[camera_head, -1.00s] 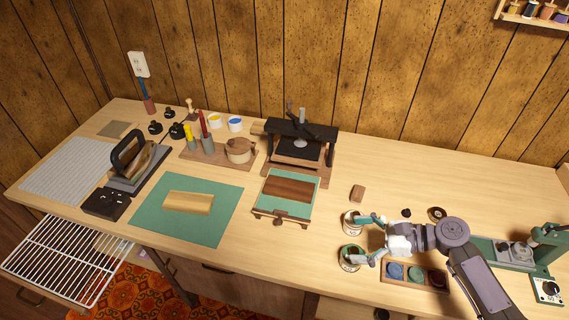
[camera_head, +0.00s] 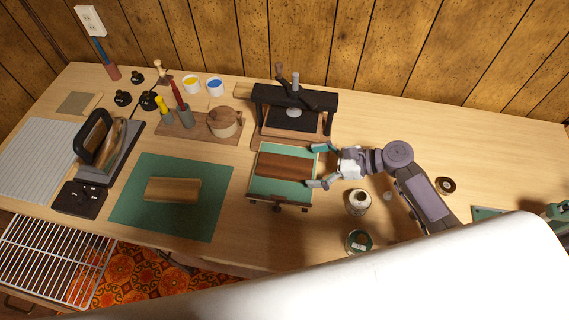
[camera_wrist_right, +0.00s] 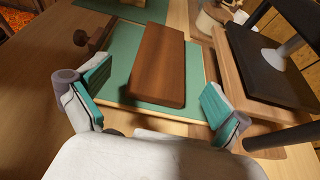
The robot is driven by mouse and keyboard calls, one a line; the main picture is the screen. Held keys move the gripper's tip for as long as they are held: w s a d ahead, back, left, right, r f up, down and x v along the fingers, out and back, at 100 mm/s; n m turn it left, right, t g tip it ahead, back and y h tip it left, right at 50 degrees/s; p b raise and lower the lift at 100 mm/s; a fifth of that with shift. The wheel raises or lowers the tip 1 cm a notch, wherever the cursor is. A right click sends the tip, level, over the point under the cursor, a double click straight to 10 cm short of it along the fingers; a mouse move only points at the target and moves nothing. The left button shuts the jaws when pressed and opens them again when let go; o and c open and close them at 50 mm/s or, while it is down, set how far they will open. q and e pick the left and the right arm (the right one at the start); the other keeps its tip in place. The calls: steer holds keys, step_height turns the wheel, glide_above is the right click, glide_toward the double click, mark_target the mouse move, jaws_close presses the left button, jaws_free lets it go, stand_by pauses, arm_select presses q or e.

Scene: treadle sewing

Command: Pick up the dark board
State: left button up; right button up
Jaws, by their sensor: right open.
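The dark board (camera_head: 283,166) is a reddish-brown wooden block. It lies flat on the green-topped tray (camera_head: 262,187) near the middle of the table. In the right wrist view the dark board (camera_wrist_right: 158,66) stretches away from me between the fingers, with green surface around it. My right gripper (camera_head: 318,166) is at the right end of the board, with its teal fingers spread apart. In the right wrist view my right gripper (camera_wrist_right: 152,98) is open, one finger to each side, with no visible contact with the board.
A black press (camera_head: 292,108) stands just behind the tray. A green mat (camera_head: 135,210) with a lighter wood block (camera_head: 173,190) lies to the left. Two small jars (camera_head: 358,202) stand right of the tray. A large white shape covers the lower right.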

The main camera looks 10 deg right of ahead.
mark_target(286, 166)
steer(key=shift+w+a+f, duration=0.2)
steer(key=shift+w+a, duration=0.05)
steer(key=shift+a, duration=0.2)
steer(key=shift+w+a+f, duration=0.1)
steer(key=shift+a, duration=0.1)
steer(key=p+x, duration=0.1)
steer(key=x, duration=0.3)
steer(key=shift+w+a, duration=0.1)
steer(key=shift+a, duration=0.05)
steer(key=shift+w+a+f, duration=0.1)
steer(key=shift+w+a, duration=0.1)
steer(key=shift+a, duration=0.25)
arm_select(q)
steer(key=shift+w+r, duration=0.65)
steer(key=shift+w, duration=0.15)
arm_select(e)
steer(key=shift+d, duration=0.1)
steer(key=shift+c, duration=1)
arm_select(q)
steer(key=shift+s, duration=0.1)
arm_select(e)
steer(key=c, duration=1)
